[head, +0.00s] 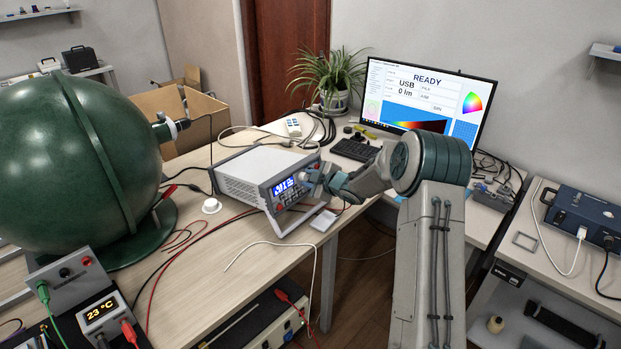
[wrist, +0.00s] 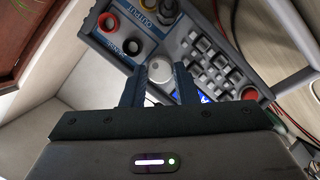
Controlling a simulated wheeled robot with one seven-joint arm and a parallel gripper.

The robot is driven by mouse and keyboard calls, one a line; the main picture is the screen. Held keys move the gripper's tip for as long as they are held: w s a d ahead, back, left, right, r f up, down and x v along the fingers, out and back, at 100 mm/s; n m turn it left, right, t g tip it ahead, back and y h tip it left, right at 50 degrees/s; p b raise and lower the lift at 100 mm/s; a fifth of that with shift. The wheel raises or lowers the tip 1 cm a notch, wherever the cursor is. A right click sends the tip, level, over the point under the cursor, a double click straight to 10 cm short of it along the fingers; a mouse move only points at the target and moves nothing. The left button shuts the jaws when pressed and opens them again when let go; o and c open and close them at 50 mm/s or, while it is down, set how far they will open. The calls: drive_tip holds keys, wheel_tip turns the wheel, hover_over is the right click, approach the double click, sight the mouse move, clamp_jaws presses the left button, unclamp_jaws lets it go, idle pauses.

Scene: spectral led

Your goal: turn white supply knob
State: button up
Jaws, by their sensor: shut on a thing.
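The white supply (head: 255,172) stands on the wooden bench with its lit blue display facing my arm. Its front panel (wrist: 192,32) fills the upper part of the wrist view, with a keypad, a red button and coloured terminals. The white knob (wrist: 159,68) sits on this panel between the two fingers of my gripper (wrist: 159,78). My gripper is shut on the knob, with one finger on each side. In the head view my gripper (head: 313,178) is at the right side of the supply's front, and the knob there is mostly hidden by the fingers.
A large green sphere (head: 75,160) stands on the bench at left. Red and black cables (head: 190,245) run over the bench. A white cable (head: 270,243) lies near the bench's front edge.

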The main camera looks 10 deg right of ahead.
drive_tip(key=o, duration=1)
drive_tip(key=b+v, duration=0.1)
drive_tip(key=v, duration=1.2)
drive_tip(key=shift+s+d, duration=0.2)
drive_tip(key=shift+s, duration=0.15)
drive_tip(key=shift+r, duration=0.1)
